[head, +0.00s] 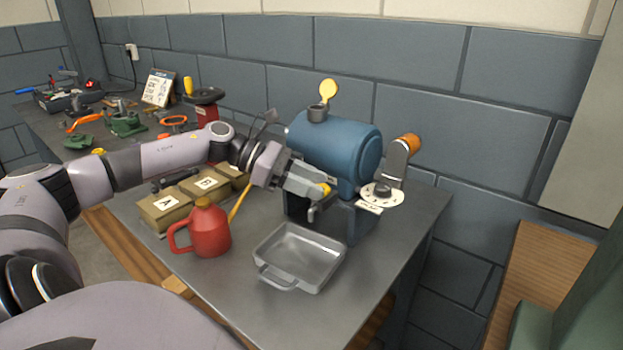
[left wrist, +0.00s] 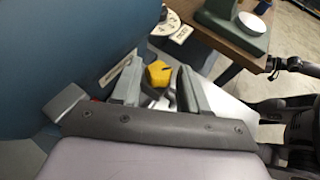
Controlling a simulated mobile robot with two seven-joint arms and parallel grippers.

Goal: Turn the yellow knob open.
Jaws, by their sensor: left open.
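The yellow knob (head: 325,189) is on the front of the blue rounded casing (head: 345,150), low down, above the metal tray. My left gripper (head: 318,196) is at the knob, its fingers pointing right. In the left wrist view the knob (left wrist: 158,74) shows between the tips of the two open fingers (left wrist: 157,88). I cannot tell whether either finger touches it. Part of the knob and its fitting is hidden by the gripper.
A grey metal tray (head: 301,257) lies below the casing. A red oil can (head: 207,232) and lettered boxes (head: 166,208) stand to the left. A dial plate (head: 382,195) and an orange-ended lever (head: 401,155) are right of the casing. The table's front right is clear.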

